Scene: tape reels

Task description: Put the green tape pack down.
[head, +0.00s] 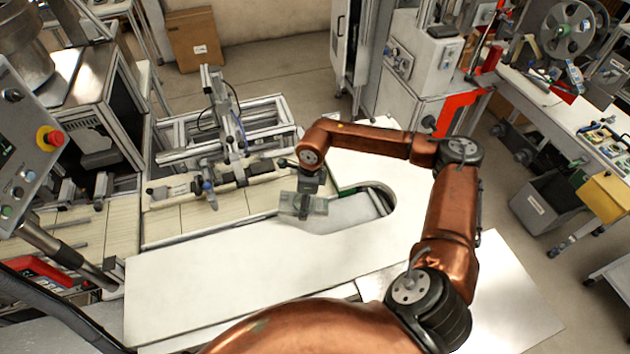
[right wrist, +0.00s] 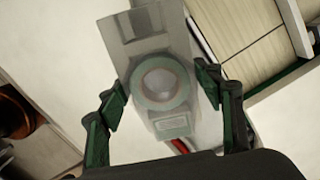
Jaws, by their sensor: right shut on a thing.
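The green tape pack (right wrist: 163,88) is a clear, flat pouch with a pale green tape ring inside. My right gripper (right wrist: 165,95) is shut on it, with one dark green finger on each side in the right wrist view. In the head view the pack (head: 296,204) looks grey-green and hangs below my right gripper (head: 305,192), over the white table (head: 230,265) close to the cutout's left end. I cannot tell whether its lower side touches a surface. My left gripper is not in view.
A rounded cutout (head: 378,198) with a grey floor and green edge lies right of the pack. A metal frame fixture (head: 225,150) stands behind on the slatted conveyor (head: 215,208). The white tabletop in front is clear.

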